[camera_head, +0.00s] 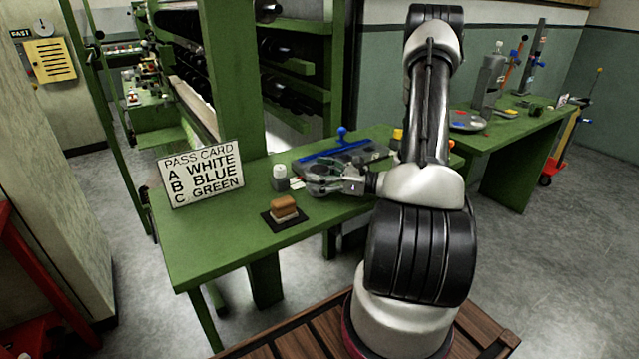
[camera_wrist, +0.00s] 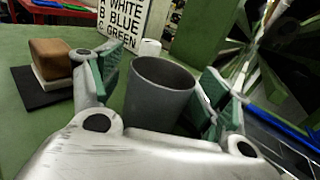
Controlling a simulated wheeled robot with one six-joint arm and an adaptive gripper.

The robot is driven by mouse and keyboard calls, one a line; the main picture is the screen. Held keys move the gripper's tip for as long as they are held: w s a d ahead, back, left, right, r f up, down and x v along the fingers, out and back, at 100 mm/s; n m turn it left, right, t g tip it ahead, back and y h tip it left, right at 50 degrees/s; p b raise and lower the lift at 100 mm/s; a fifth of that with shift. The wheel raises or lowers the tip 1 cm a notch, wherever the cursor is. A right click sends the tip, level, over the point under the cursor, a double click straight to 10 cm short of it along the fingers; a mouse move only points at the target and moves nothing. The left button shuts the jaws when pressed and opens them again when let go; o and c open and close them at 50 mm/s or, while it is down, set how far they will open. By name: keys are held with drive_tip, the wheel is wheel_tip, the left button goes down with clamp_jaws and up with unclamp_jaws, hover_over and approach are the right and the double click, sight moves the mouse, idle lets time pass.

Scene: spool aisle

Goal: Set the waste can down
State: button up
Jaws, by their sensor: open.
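The waste can (camera_wrist: 160,92) is a grey, open-topped cup in the wrist view. It is upright, and its inside looks dark. My gripper (camera_wrist: 160,100) is open, with one green-padded finger on each side of the can; small gaps show beside it. In the head view a small grey can (camera_head: 281,185) stands on the green table (camera_head: 225,255), just left of my gripper (camera_head: 312,181). The can's base is hidden in the wrist view by my gripper body.
A pass card sign (camera_head: 202,174) stands behind at left. A brown-topped block (camera_head: 284,206) lies on a black mat near the front edge. A small white thing (camera_wrist: 150,46) shows beyond the can. A tray with a blue bar (camera_head: 335,150) lies behind my gripper.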

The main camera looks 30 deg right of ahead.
drive_tip(key=c, duration=1.4)
drive_tip(key=shift+r, duration=0.1)
